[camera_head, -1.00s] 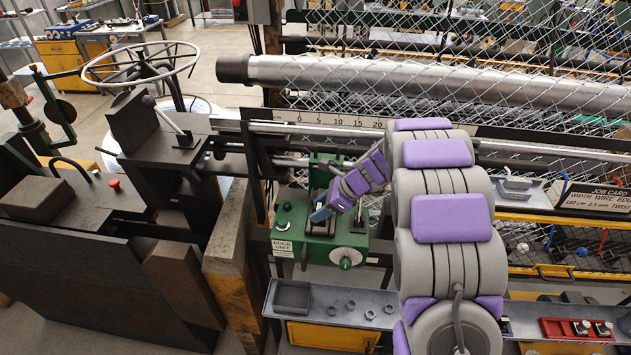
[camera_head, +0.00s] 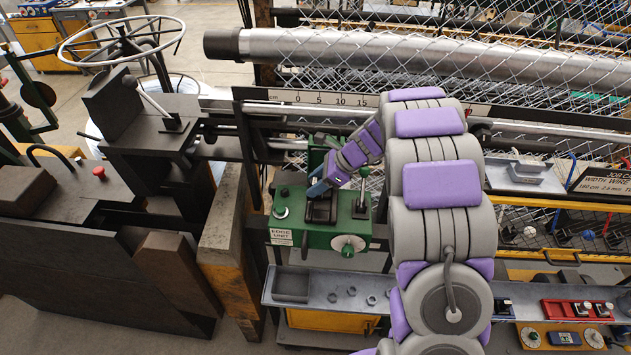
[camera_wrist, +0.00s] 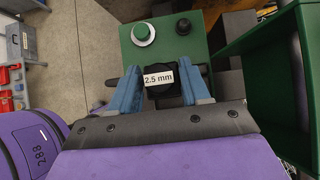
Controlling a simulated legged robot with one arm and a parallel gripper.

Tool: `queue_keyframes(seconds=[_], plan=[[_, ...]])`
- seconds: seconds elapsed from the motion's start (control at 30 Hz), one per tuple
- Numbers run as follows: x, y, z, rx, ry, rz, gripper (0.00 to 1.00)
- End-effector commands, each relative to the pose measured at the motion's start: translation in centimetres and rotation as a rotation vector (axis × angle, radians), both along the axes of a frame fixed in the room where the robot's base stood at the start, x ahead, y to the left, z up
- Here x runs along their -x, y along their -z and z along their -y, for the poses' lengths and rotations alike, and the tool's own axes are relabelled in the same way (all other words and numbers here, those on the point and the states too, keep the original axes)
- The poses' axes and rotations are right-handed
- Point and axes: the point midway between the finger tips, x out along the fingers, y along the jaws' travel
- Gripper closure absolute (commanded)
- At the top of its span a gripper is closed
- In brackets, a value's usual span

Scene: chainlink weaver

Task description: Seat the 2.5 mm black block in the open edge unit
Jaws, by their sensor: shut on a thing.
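My gripper (camera_wrist: 161,90) is shut on the black block (camera_wrist: 160,91), which carries a white "2.5 mm" label. The block sits between the two blue fingers in the wrist view. In the head view my gripper (camera_head: 318,188) is at the green edge unit (camera_head: 290,238), by the dark slot (camera_head: 321,211) in its top. The block is hidden in the head view. The edge unit also shows beyond the fingers in the wrist view (camera_wrist: 195,48). I cannot tell whether the block touches the slot.
A lever (camera_head: 362,190) stands right of the slot. A grey shelf (camera_head: 400,292) with a bin (camera_head: 292,284) and several nuts lies below. The mesh and roller (camera_head: 350,47) are behind.

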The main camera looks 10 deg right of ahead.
Motion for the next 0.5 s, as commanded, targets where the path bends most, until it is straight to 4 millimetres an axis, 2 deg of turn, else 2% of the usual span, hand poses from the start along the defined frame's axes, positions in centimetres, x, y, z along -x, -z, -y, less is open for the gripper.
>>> queue_keyframes(seconds=[0.13, 0.33, 0.4, 0.43, 0.47, 0.5], plan=[[-0.1, 2.0, 1.0, -0.007, 0.002, 0.0, 0.84], [-0.1, 4.0, 0.4, -0.002, 0.002, -0.001, 0.84], [0.0, 4.7, 0.0, 0.002, 0.002, -0.002, 0.94], [0.0, 5.0, -0.2, 0.004, 0.001, -0.003, 0.94], [0.0, 5.3, -0.4, 0.006, 0.0, -0.004, 1.0], [0.0, 5.6, -0.6, 0.008, 0.0, -0.005, 1.0]])
